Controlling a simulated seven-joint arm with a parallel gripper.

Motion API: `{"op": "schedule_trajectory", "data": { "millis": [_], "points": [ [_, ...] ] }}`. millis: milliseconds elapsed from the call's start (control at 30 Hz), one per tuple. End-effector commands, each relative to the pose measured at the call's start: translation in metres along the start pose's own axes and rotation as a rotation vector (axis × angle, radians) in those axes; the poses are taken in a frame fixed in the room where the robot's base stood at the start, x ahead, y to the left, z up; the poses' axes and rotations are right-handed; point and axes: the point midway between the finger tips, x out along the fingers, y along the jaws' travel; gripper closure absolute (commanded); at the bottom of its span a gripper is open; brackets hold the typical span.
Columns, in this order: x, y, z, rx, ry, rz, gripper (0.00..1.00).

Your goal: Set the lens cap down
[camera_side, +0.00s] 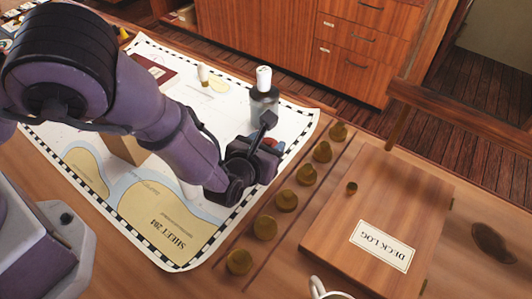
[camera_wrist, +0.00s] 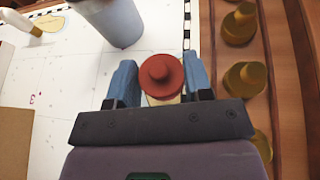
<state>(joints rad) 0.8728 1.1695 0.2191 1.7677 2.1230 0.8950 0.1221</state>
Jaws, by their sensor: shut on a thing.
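A round red cap with a small knob on top (camera_wrist: 161,72), which I take as the lens cap, sits between the two blue fingertips of my gripper (camera_wrist: 160,84) in the wrist view. My gripper is shut on it. In the side view my gripper (camera_side: 270,146) is low over the right edge of the chart (camera_side: 290,125), and only a sliver of red shows past it. A pale yellow patch shows under the cap in the wrist view. I cannot tell whether the cap touches the surface.
A grey cylinder with a white top (camera_side: 264,101) stands just behind my gripper. Several brass knobs (camera_side: 286,201) line the table to the right, beside the wooden deck log (camera_side: 400,195). A tan block (camera_side: 124,148) stands on the chart. A white mug (camera_side: 318,287) is at the front.

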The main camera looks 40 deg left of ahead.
Motion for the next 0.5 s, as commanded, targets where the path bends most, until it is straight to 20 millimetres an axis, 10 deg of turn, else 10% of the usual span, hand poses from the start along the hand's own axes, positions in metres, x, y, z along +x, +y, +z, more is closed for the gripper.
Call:
{"op": "schedule_trajectory", "data": {
  "millis": [500],
  "points": [
    [0.011, -0.001, -0.028, 0.0, 0.001, 0.001, 0.75]
  ]
}}
